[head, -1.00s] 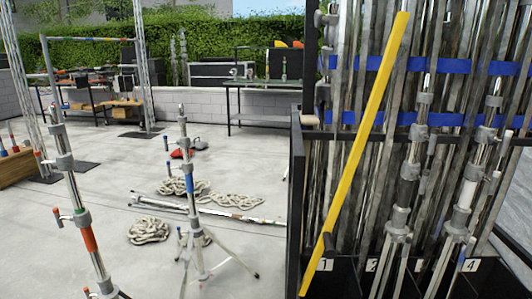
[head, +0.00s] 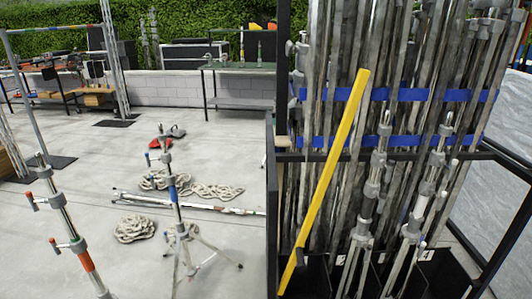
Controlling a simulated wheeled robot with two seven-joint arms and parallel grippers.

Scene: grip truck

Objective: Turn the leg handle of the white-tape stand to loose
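The stand with a white band (head: 430,182), which I take as the white-tape stand, stands in the right part of the dark rack. It is chrome with grey collars and leans slightly, its top to the right. Its lower part is partly hidden by the rack's front, and I cannot make out its leg handle or how it is set. Neither of my grippers is in view.
A yellow bar (head: 331,165) slants across the front of the rack (head: 271,210). Orange-tape (head: 85,261) and blue-tape (head: 174,187) stands are on the floor to the left. Rope coils (head: 134,229) and poles (head: 185,204) lie around them.

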